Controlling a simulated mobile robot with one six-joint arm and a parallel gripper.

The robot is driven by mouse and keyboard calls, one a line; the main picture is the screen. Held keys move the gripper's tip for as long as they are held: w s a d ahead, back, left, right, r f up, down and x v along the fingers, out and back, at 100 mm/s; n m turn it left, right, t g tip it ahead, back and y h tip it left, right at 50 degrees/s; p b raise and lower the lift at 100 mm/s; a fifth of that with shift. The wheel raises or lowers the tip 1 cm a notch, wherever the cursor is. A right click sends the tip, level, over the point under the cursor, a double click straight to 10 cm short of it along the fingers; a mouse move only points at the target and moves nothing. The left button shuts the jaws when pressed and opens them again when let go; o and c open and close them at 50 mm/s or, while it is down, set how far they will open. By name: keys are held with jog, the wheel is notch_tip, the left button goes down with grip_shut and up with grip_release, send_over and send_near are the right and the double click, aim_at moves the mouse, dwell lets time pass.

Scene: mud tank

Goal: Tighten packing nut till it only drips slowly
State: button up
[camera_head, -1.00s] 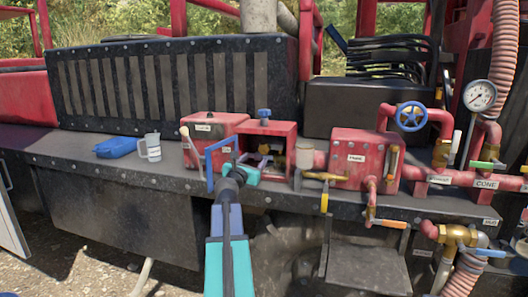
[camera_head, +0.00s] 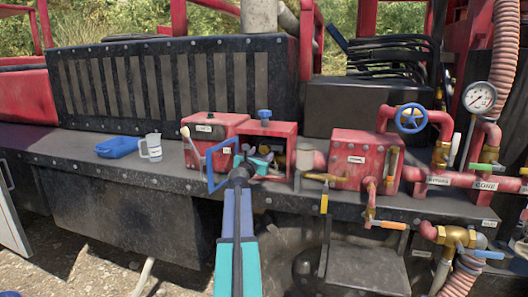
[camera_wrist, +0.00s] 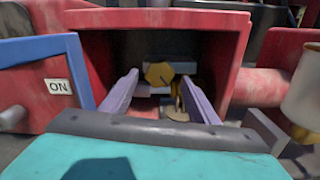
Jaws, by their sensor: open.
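A brass-yellow hexagonal nut (camera_wrist: 158,75), which looks like the packing nut, sits inside an open-fronted red box (camera_head: 288,129) in the wrist view. A dark line runs from its middle to the right. My gripper (camera_head: 258,160) is at the box's front opening. In the wrist view its two purple fingers (camera_wrist: 160,84) are spread apart, one to each side of the nut and nearer the camera. Nothing is between them. A brass part (camera_wrist: 180,98) lies below and right of the nut, partly hidden. No dripping water can be made out.
A blue-framed door (camera_head: 219,165) stands open left of the box, close to my gripper; an ON label (camera_wrist: 58,86) is beside it. A blue tray (camera_head: 118,148) and a clear jug (camera_head: 151,147) stand on the deck at left.

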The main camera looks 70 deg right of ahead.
aim_at(264, 151)
jog(key=shift+w+d, duration=0.1)
jog(key=shift+d, duration=1.65)
jog(key=shift+c, duration=0.2)
jog(key=c, duration=1)
